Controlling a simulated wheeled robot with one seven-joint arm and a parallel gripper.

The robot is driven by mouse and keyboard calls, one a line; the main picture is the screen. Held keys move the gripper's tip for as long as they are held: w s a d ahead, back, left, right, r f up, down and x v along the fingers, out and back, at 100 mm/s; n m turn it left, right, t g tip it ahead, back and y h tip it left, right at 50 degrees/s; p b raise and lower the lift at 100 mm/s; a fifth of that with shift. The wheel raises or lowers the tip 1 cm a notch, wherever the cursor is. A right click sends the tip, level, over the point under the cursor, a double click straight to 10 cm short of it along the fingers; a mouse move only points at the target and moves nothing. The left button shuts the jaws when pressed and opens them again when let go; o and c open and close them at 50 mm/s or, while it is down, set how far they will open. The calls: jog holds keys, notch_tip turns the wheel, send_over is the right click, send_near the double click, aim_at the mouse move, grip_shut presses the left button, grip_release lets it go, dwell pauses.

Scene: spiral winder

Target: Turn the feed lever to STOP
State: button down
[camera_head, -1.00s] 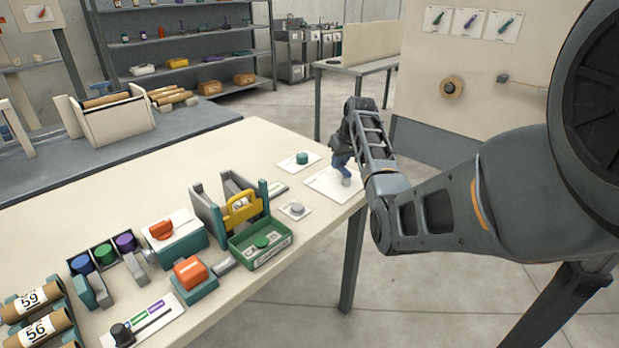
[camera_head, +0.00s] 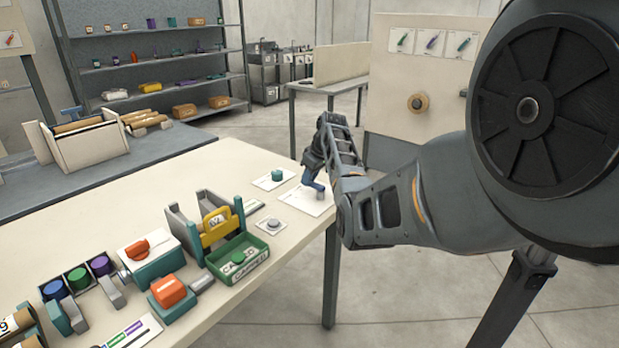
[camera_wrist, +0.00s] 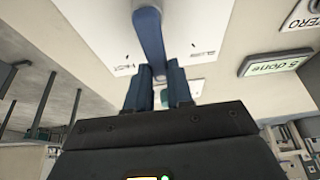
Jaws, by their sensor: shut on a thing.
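The feed lever (camera_wrist: 149,36) is a blue bar above a white plate in the wrist view. In the head view its white plate (camera_head: 296,202) lies near the table's far right corner. My gripper (camera_wrist: 152,80) is shut on the lever, with one finger on each side of its near end. In the head view my gripper (camera_head: 315,180) hangs over the plate, and my wrist partly hides the lever. The plate carries small print near both edges that I cannot read surely, so the lever's setting is unclear.
A grey knob (camera_head: 273,223) on a white card and a teal knob (camera_head: 277,175) stand close by on the table. A green tray (camera_head: 238,258) and a yellow-handled unit (camera_head: 217,228) are further left. A display reading "5 done" (camera_wrist: 273,64) shows in the wrist view.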

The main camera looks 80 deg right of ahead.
aim_at(317, 184)
jog(key=shift+w, duration=0.1)
jog(key=c, duration=1)
grip_release()
jog(key=v, duration=0.7)
jog(key=shift+s+a+r, duration=0.1)
jog(key=shift+s+r, duration=0.1)
jog(key=shift+r, duration=0.15)
